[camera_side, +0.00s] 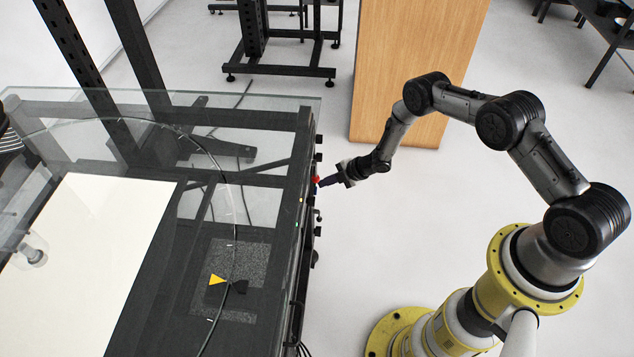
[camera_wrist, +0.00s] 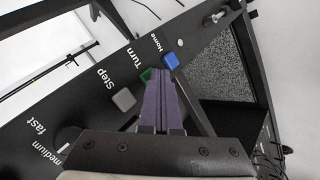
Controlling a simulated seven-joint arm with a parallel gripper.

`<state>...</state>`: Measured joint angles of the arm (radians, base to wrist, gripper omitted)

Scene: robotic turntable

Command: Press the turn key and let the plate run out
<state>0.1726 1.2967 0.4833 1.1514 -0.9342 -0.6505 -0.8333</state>
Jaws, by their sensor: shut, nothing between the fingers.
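The control panel (camera_wrist: 90,88) fills the wrist view, with a green key (camera_wrist: 146,74) by the label "Turn". My gripper (camera_wrist: 157,72) is shut and empty, its purple fingers at the green key and covering part of it. I cannot tell whether the tips touch or press it. A blue key (camera_wrist: 171,61) sits by "Home" and a grey key (camera_wrist: 123,99) by "Step". In the side view my gripper (camera_side: 320,183) points left at the table's edge panel.
The panel carries a lever switch (camera_wrist: 220,15) and speed labels "fast" and "medium". A pale rectangular sheet (camera_side: 95,260) shows at the table's left. Dark posts rise behind the table. A wooden block (camera_side: 410,60) stands at the back. The floor around my arm is clear.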

